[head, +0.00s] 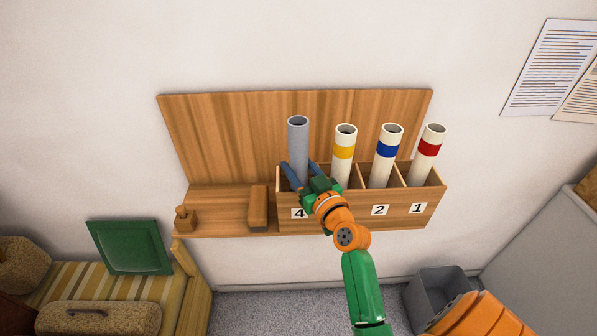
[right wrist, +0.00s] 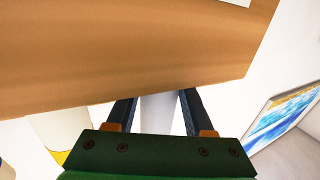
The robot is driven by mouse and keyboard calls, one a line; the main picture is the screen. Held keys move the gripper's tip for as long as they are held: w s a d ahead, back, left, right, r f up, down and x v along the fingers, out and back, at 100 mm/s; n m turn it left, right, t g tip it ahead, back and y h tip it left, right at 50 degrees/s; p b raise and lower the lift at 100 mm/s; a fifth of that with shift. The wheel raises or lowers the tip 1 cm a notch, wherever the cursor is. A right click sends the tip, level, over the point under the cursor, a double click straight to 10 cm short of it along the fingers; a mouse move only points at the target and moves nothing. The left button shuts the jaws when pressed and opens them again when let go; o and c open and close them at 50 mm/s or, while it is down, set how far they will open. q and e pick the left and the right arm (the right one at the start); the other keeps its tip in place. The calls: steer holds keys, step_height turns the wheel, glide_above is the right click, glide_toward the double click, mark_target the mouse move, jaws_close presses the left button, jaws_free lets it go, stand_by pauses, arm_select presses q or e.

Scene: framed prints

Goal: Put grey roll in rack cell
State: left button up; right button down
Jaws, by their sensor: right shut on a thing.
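The grey roll (head: 298,145) stands upright at the left end of the wooden rack (head: 345,214), over the cell marked 4. Its lower end is hidden by my gripper and the rack front, so I cannot tell how deep it sits. My right gripper (head: 300,171) is shut on the grey roll, one finger on each side. In the right wrist view the pale roll (right wrist: 160,112) shows between the fingers and passes behind the wooden board (right wrist: 130,60). My left gripper is not in view.
Rolls with yellow (head: 344,152), blue (head: 389,146) and red (head: 431,148) bands stand in the cells to the right. A wooden block (head: 258,207) and a small wooden tool (head: 185,218) sit on the shelf at left. A grey bin (head: 440,290) stands below right.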

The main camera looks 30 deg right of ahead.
steer(key=shift+w+f, duration=0.1)
steer(key=shift+f, duration=0.05)
steer(key=shift+c, duration=1.4)
jaws_free()
steer(key=shift+r, duration=0.25)
steer(key=s+a+b, duration=0.1)
steer(key=s+b, duration=0.1)
steer(key=s, duration=1)
steer(key=shift+a+b, duration=0.3)
steer(key=shift+b, duration=0.05)
